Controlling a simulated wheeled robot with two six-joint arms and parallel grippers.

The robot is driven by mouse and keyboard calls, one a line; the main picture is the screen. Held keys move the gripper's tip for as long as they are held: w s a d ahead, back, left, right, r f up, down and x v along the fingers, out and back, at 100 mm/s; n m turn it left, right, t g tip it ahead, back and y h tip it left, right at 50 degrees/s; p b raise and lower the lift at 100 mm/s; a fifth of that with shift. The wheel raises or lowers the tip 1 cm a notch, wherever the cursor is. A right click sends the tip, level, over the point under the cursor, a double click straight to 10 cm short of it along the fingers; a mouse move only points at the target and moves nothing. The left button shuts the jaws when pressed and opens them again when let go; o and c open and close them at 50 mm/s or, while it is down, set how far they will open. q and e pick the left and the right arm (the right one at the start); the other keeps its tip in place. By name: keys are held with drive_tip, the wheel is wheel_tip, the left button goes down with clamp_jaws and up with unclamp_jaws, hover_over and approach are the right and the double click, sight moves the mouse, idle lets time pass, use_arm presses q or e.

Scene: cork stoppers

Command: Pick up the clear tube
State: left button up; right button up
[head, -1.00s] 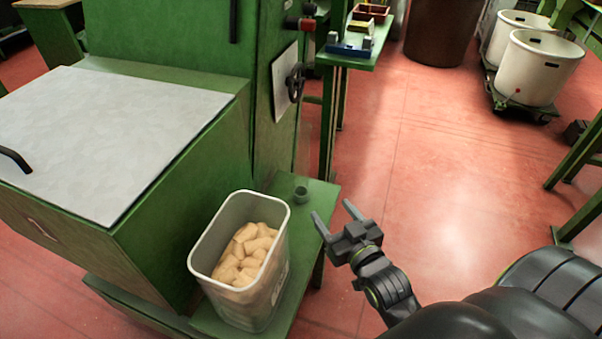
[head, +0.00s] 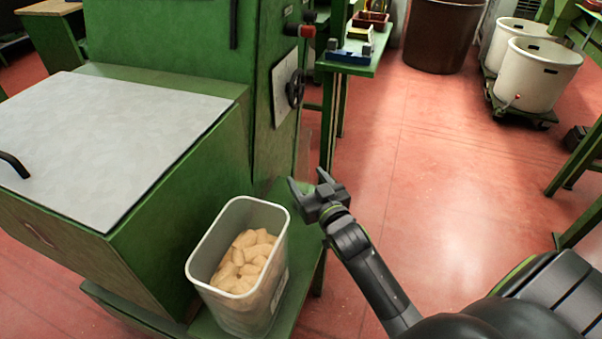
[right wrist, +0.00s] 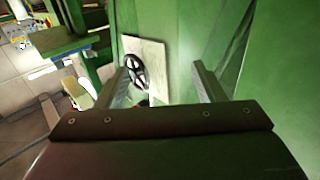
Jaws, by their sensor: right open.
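My right gripper (head: 307,177) is open, with its two fingers pointing away towards the green machine, over the far end of the green shelf. In the right wrist view the fingers (right wrist: 160,82) stand wide apart with nothing between them. The clear tube, a small short cylinder, stood upright on the shelf beyond the bin in the earlier head view. It cannot be made out now, and the right gripper covers that spot in the head view. I do not see it in the right wrist view. My left gripper is not in view.
A grey bin (head: 196,262) of cork stoppers (head: 245,262) stands on the green shelf (head: 287,320), close left of my right arm. The green machine (head: 180,200) rises behind, with a black handwheel (right wrist: 134,71) on its side.

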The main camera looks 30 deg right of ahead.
sight(304, 176)
drive_tip(key=w, duration=0.4)
drive_tip(key=shift+w+b, duration=0.3)
drive_tip(key=shift+w, duration=0.05)
drive_tip(key=shift+w+r, duration=0.1)
drive_tip(key=shift+w, duration=0.2)
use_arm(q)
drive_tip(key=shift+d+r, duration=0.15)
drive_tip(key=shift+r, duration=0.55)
use_arm(e)
drive_tip(key=c, duration=1.1)
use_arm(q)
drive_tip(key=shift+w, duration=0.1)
use_arm(e)
drive_tip(key=shift+r, duration=0.1)
